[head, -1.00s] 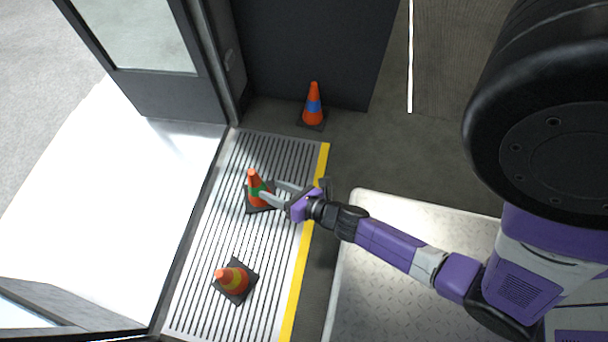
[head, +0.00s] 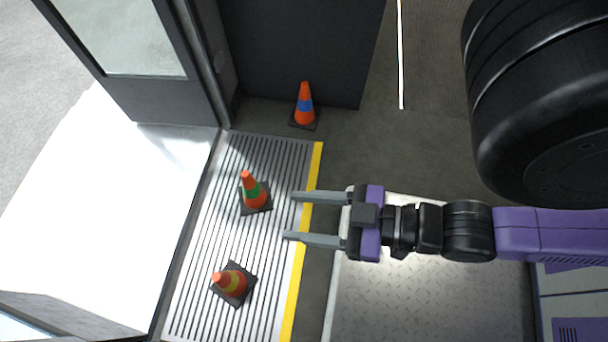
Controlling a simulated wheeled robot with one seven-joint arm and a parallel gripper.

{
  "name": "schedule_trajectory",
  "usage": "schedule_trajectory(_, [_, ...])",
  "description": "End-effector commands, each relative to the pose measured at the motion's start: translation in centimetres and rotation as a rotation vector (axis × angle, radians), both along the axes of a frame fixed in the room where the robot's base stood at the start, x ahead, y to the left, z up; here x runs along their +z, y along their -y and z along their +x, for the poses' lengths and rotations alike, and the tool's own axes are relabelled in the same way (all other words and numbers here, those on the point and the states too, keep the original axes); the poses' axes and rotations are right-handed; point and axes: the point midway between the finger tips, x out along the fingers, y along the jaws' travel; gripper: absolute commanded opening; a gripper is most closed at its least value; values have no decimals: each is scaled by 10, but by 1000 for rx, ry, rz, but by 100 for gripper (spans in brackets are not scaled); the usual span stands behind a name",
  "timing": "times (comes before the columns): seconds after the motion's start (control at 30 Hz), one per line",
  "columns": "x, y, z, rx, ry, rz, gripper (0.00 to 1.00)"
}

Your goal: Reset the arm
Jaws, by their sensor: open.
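My gripper (head: 290,216) is open and empty. Its two grey fingers point left, with their tips over the yellow edge strip of the ribbed step. An orange cone with a green band (head: 253,192) stands on the ribbed step (head: 199,262), left of the fingertips and apart from them. An orange cone with a blue band (head: 304,105) stands on the dark floor behind the step. My purple arm reaches in from the right edge.
An open doorway with bright ground (head: 110,210) lies left of the step. A glazed door panel (head: 125,50) and a dark wall panel (head: 298,45) stand at the back. A metal plate (head: 420,305) lies under my arm.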

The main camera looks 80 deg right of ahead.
Motion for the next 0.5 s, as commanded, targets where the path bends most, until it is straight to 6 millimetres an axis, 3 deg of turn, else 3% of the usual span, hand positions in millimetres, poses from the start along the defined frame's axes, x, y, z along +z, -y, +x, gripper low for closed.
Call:
schedule_trajectory(0.3, [3, 0, 0, 0, 1, 0, 52])
schedule_trajectory(0.5, [31, 0, 0, -1, 1, -1, 52])
